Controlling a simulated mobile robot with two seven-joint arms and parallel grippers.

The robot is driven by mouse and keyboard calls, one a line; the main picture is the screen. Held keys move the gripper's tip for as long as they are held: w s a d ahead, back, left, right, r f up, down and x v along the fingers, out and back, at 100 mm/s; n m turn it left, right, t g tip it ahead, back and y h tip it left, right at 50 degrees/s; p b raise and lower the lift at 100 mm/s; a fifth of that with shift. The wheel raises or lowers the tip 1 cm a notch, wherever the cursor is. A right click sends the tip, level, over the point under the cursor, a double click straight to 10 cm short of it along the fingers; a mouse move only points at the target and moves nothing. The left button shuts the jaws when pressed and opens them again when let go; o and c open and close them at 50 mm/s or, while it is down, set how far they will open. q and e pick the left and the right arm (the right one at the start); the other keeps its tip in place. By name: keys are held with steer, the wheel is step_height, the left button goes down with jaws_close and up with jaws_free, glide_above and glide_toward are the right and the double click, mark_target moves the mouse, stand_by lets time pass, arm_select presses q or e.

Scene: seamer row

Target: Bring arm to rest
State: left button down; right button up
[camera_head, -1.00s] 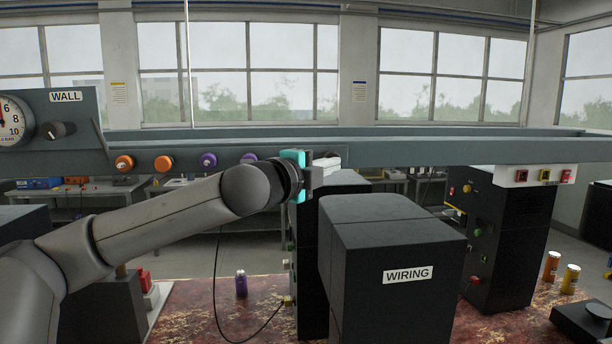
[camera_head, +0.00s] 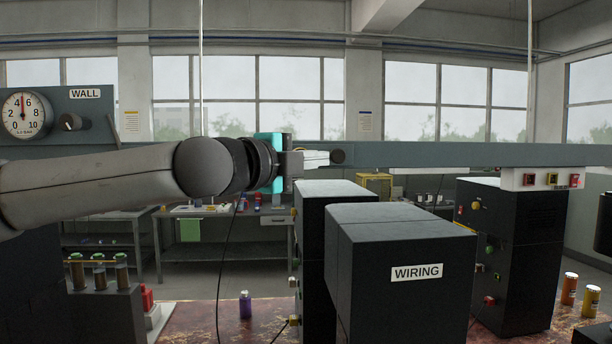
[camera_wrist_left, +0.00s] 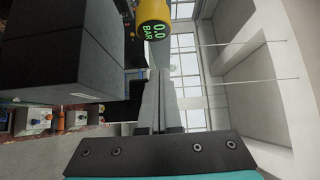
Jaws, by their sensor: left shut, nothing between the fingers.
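My left arm comes in from the left, nearly level, in front of the grey overhead beam (camera_head: 430,154). Its gripper (camera_head: 325,158) has a teal band behind it and points right, in front of the beam and above the black box marked WIRING (camera_head: 400,245). In the left wrist view its two grey fingers (camera_wrist_left: 160,85) lie together with nothing between them. My right gripper is in neither view.
A yellow gauge reading 0.0 BAR (camera_wrist_left: 154,18) shows beyond the fingers in the wrist view. The WALL panel with a dial (camera_head: 27,115) stands at left. A purple can (camera_head: 245,305) stands on the red worktop. Orange and yellow cans (camera_head: 579,292) are at right.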

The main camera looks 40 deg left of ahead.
arm_select(q)
steer(key=shift+s+d+b, duration=0.1)
steer(key=shift+s+b, duration=0.3)
steer(key=shift+s, duration=0.95)
